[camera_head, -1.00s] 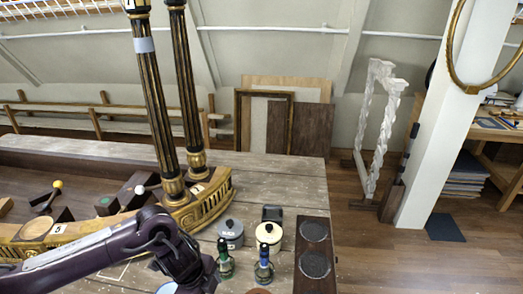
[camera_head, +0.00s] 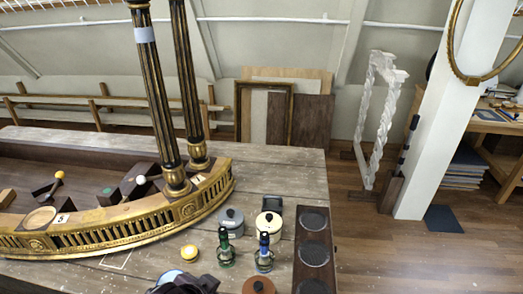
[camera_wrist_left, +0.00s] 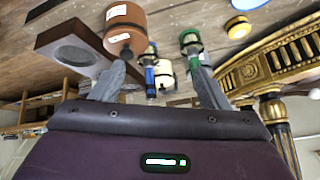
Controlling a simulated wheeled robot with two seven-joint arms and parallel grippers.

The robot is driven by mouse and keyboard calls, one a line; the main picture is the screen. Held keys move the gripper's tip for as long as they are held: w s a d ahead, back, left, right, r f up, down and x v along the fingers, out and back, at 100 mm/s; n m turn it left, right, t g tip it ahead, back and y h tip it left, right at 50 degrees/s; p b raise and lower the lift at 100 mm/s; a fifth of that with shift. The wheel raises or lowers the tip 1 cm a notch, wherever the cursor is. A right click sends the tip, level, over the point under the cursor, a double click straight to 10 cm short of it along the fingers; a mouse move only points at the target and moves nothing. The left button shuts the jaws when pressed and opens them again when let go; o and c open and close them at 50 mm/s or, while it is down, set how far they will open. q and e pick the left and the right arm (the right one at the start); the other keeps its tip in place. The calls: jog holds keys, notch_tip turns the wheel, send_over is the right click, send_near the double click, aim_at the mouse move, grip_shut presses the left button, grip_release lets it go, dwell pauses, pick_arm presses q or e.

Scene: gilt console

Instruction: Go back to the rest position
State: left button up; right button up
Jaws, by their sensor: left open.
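My left gripper (camera_wrist_left: 159,70) is open, its two grey fingers spread apart in the left wrist view, with nothing held between them. Beyond the fingers are a green-capped bottle (camera_wrist_left: 190,42), a blue-capped bottle (camera_wrist_left: 151,72) and a brown pot (camera_wrist_left: 125,28). I cannot tell how far the fingers are from them. My right gripper is not in view.
The gilt curved console piece (camera_head: 130,222) with two fluted columns lies on the worn table (camera_head: 285,172).

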pick_arm(q)
jog(key=s+a+f+n+g+y, duration=0.25)
jog(key=s+a+f+n, duration=0.2)
jog(key=s+a, duration=0.5)
notch_tip(320, 180, down, 35)
jog(key=s+g+b, duration=0.1)
jog(key=g+b, duration=0.1)
jog(key=b, duration=0.3)
jog(key=s+a+f+g+b, duration=0.1)
jog(key=s+a+f+b, duration=0.2)
jog(key=s+f, duration=1.6)
notch_tip(320, 180, down, 2)
jog(key=shift+s+a+f+b, duration=0.1)
jog(key=shift+s+a+b, duration=0.1)
jog(key=shift+b, duration=0.25)
